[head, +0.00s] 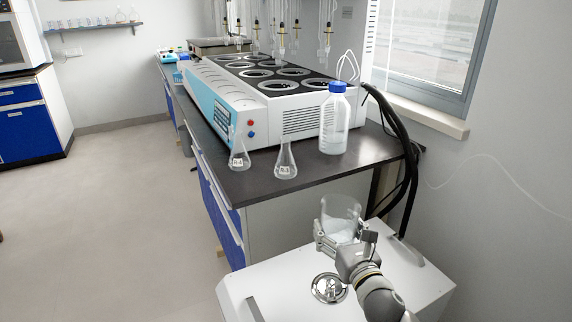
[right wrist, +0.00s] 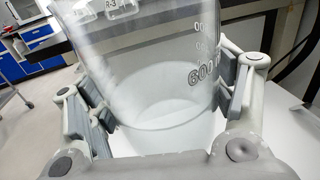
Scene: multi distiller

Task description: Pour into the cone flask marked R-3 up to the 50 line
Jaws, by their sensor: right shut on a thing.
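My right gripper (head: 338,240) is shut around a clear glass beaker (head: 341,217), holding it upright in front of and below the bench top. In the right wrist view the beaker (right wrist: 155,85) stands between both fingers, with "600" printed on its wall and pale liquid in its lower part. Two clear cone flasks stand near the bench's front edge: a left flask (head: 239,157) and a right flask (head: 286,163). Their labels are too small to read in the head view. In the right wrist view, the right-hand label (right wrist: 121,7) reads R-3. My left gripper is out of view.
A large blue-capped bottle (head: 335,122) stands on the dark bench (head: 262,184), right of the flasks. A white and blue multi-position distiller (head: 245,90) fills the bench behind them, with glassware hanging above. Black hoses (head: 402,140) run down at the bench's right end.

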